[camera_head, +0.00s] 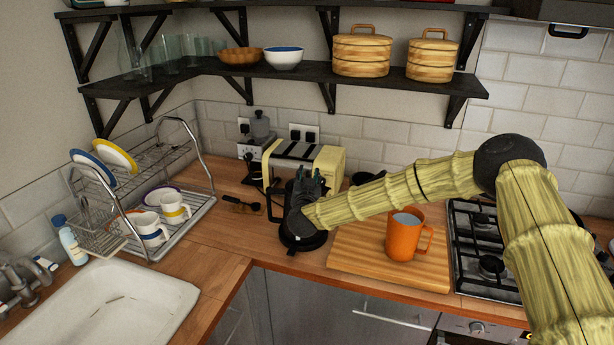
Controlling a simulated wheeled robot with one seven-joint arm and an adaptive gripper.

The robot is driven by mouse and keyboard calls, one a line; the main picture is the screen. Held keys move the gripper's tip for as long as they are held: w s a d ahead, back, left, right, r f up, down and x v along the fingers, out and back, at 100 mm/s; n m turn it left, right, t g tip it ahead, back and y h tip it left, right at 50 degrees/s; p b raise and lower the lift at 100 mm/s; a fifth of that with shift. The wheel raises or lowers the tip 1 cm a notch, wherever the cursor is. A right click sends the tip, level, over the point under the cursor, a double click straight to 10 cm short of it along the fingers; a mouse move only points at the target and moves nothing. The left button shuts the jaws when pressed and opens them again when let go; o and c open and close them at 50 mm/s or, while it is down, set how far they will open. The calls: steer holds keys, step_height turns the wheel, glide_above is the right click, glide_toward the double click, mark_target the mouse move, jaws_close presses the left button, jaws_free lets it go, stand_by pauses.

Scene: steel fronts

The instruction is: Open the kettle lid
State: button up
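A dark kettle (302,241) appears to stand on the wooden counter in front of the yellow toaster. Its black round lower part shows, and a black handle-like loop (271,203) shows on its left. My gripper (308,180) is dark and overlaps the kettle's upper part at the end of my arm. The lid is hidden or cannot be told apart from the gripper. I cannot tell whether the gripper touches the kettle or whether its fingers are open or shut.
A yellow toaster (324,165) stands close behind. An orange mug (404,236) stands on a wooden board (350,262) to the right, beside the gas hob (480,272). A dish rack (190,216) and sink (110,309) are left. Shelves (300,74) hang above.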

jaws_close()
steer(key=shift+a, duration=0.15)
steer(key=shift+a, duration=0.1)
